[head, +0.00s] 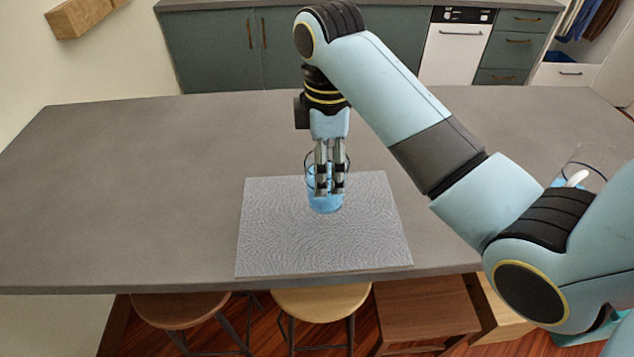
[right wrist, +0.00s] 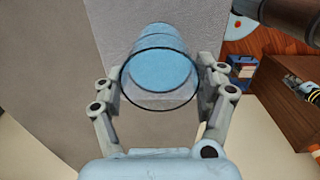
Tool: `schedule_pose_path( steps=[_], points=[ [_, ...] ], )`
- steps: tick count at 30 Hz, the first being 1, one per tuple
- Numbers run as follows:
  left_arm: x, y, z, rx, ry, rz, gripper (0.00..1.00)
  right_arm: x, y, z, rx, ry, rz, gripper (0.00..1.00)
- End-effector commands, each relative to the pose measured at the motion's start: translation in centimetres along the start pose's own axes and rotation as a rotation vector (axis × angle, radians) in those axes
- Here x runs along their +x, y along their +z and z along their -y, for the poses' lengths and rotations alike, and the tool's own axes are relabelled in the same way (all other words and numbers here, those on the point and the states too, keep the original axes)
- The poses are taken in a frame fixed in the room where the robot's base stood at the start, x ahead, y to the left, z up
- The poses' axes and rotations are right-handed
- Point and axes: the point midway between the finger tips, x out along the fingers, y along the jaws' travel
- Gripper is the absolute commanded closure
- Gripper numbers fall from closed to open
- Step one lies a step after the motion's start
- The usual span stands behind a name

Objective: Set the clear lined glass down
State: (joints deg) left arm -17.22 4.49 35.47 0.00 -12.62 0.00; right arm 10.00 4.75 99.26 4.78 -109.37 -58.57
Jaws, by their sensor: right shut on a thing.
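A clear glass with blue in its lower part (head: 325,204) is between the fingers of my right gripper (head: 330,190). The glass looks upright, with a dark line around its rim. In the right wrist view the glass (right wrist: 160,68) sits between the two fingers of my right gripper (right wrist: 159,82), and its rim faces the camera. The glass appears over the back half of a grey textured mat (head: 300,245). I cannot tell whether its base touches the mat. My left gripper is out of view.
The mat lies on a long grey counter (head: 130,190), clear on the left. Another clear vessel with blue in it (head: 600,160) stands at the right, partly hidden by my right arm. Stools (head: 320,302) stand along the front edge. Green cabinets (head: 215,50) are behind.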

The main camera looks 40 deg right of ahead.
Motion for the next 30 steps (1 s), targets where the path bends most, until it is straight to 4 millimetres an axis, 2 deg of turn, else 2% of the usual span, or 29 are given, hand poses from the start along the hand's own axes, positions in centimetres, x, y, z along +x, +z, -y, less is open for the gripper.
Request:
schedule_pose_path(
  steps=[5,13,25,26,30],
  points=[
    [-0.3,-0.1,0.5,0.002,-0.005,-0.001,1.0,0.8,-1.3,-0.3,0.0,0.001,0.0,0.85],
    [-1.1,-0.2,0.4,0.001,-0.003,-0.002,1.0,4.4,-1.3,-0.3,-0.001,0.0,0.002,0.85],
    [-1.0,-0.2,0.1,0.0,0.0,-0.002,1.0,5.0,-1.3,-0.3,0.0,0.001,0.001,0.85],
    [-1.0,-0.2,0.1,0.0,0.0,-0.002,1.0,5.1,-1.2,-0.3,0.0,0.0,0.001,0.25],
    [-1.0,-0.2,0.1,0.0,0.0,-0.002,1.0,5.1,-1.2,-0.3,0.0,0.0,0.001,0.07]
  ],
)
